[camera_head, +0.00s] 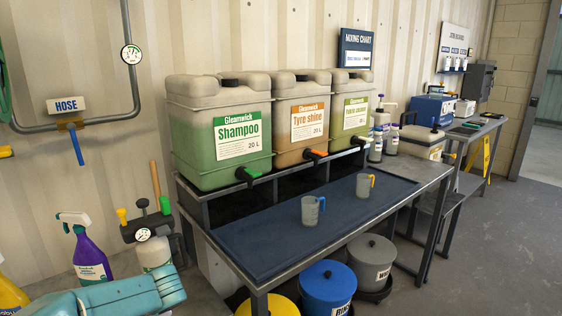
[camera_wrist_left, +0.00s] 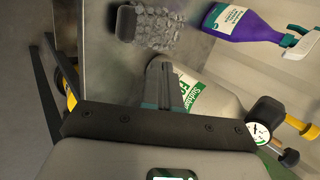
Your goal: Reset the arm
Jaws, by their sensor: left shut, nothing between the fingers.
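My left arm comes in at the bottom left of the head view as a teal link, low in front of the purple spray bottle (camera_head: 88,255). The left gripper's fingertips cannot be made out there. In the left wrist view my left gripper (camera_wrist_left: 165,75) is shut with nothing between its fingers. Past its fingers is a pale bottle with a green label (camera_wrist_left: 215,95), apart or touching I cannot tell. The purple spray bottle also shows in the wrist view (camera_wrist_left: 240,22), at the upper right. My right gripper is in neither view.
Large drums of Shampoo (camera_head: 200,155), Tyre shine (camera_head: 290,145) and a third product stand behind. Buckets (camera_head: 326,285) sit below. Floor at the right is clear.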

